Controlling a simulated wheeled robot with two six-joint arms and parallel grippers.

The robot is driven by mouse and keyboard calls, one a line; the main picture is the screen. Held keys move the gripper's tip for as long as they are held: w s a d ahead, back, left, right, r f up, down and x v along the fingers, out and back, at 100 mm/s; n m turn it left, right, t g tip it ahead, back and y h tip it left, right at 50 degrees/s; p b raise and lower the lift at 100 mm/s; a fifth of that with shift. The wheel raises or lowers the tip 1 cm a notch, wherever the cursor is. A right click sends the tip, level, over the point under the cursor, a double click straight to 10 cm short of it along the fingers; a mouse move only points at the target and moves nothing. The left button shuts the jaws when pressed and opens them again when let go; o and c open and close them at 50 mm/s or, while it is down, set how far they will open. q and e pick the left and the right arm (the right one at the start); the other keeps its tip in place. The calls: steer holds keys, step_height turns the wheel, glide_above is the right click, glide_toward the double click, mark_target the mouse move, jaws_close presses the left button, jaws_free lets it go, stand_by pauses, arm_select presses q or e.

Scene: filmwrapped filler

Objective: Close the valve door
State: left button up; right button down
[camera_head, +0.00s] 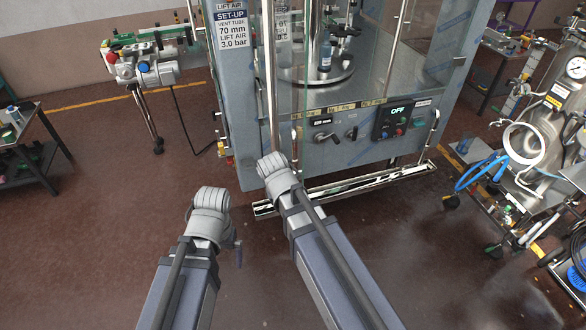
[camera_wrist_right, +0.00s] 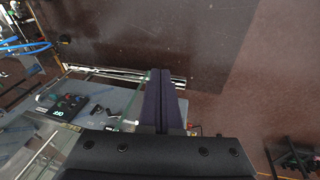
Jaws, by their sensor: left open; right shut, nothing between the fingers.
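The filler cabinet stands at the top centre of the head view. A clear door panel (camera_head: 345,75) with a thin greenish edge and a long upright metal bar (camera_head: 268,75) is at its front; I cannot tell exactly how far it stands open. My right gripper (camera_head: 275,165) is at the lower end of that bar; its fingers are hidden there. In the right wrist view its two dark fingers (camera_wrist_right: 161,73) are pressed together, empty, close to clear panel edges; contact is unclear. My left gripper (camera_head: 210,200) is lower left, away from the cabinet, open and empty, its fingers mostly hidden.
A control panel (camera_head: 397,120) reading OFF and a black lever (camera_head: 330,137) are on the cabinet front. A metal rail (camera_head: 350,187) runs low before it. A steel vessel (camera_head: 545,140) with blue hoses stands at right.

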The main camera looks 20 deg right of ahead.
steer(key=w+a+r+t+h, duration=0.3)
steer(key=w+a+r, duration=0.1)
steer(key=w, duration=0.4)
arm_select(q)
step_height(320, 180, down, 7)
steer(key=b, duration=0.8)
arm_select(e)
steer(key=w+d+f, duration=0.4)
steer(key=d+f, duration=0.3)
steer(key=d, duration=0.1)
steer(key=shift+d+f, duration=0.15)
steer(key=shift+f, duration=0.15)
steer(key=shift+d, duration=0.1)
